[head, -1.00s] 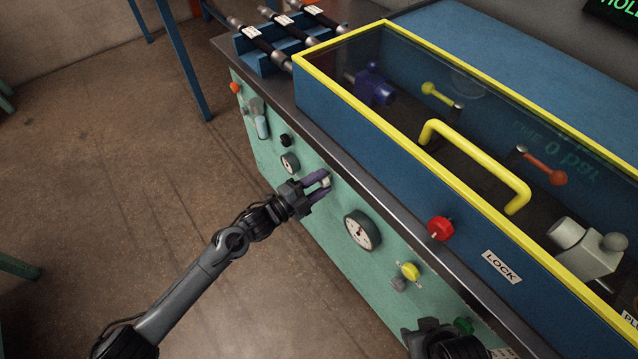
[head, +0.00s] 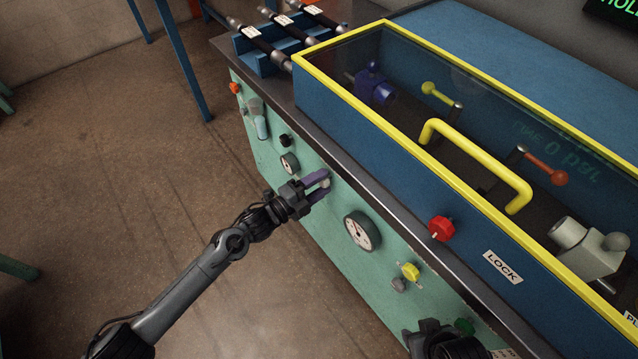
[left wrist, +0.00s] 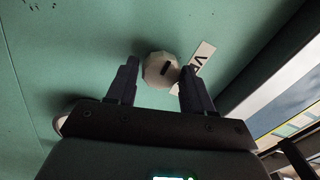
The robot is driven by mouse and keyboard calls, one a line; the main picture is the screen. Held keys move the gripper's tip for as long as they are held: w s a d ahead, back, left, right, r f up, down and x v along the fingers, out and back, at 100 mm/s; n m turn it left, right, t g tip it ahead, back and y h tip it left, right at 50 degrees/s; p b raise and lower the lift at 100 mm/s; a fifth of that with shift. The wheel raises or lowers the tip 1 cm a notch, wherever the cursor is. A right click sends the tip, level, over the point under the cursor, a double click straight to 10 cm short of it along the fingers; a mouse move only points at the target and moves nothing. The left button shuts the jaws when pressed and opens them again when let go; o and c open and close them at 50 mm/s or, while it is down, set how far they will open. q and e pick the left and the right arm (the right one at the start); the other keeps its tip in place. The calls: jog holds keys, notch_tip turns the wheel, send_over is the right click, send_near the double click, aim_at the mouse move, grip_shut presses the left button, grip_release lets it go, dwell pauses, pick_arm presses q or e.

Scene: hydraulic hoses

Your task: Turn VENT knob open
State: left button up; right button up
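The VENT knob (left wrist: 158,72) is small, pale and faceted, with a short dark slanted mark on its face. It sits on the green front panel beside a white label (left wrist: 204,58) of which only "VE" reads. My left gripper (head: 325,186) is at the panel, its two fingers on either side of the knob. In the left wrist view the fingers are apart, with a thin gap at the knob's left side; contact on the right is unclear. The knob (head: 325,181) is partly hidden by the fingers in the head view. My right arm shows only in part at the bottom edge.
A red knob (head: 441,228), a yellow knob (head: 410,271) and the bench edge are nearby. A yellow-framed cover (head: 398,123) stands above. Floor at left is clear.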

pick_arm(q)
jog(key=shift+o, duration=1.3)
jog(key=shift+a, duration=0.1)
jog(key=shift+s+a+p, duration=0.35)
jog(key=shift+s+a, duration=0.05)
jog(key=shift+a, duration=0.1)
jog(key=p+v, duration=0.3)
jog(key=v, duration=0.6)
jog(key=shift+s+a, duration=0.2)
jog(key=shift+a, duration=0.05)
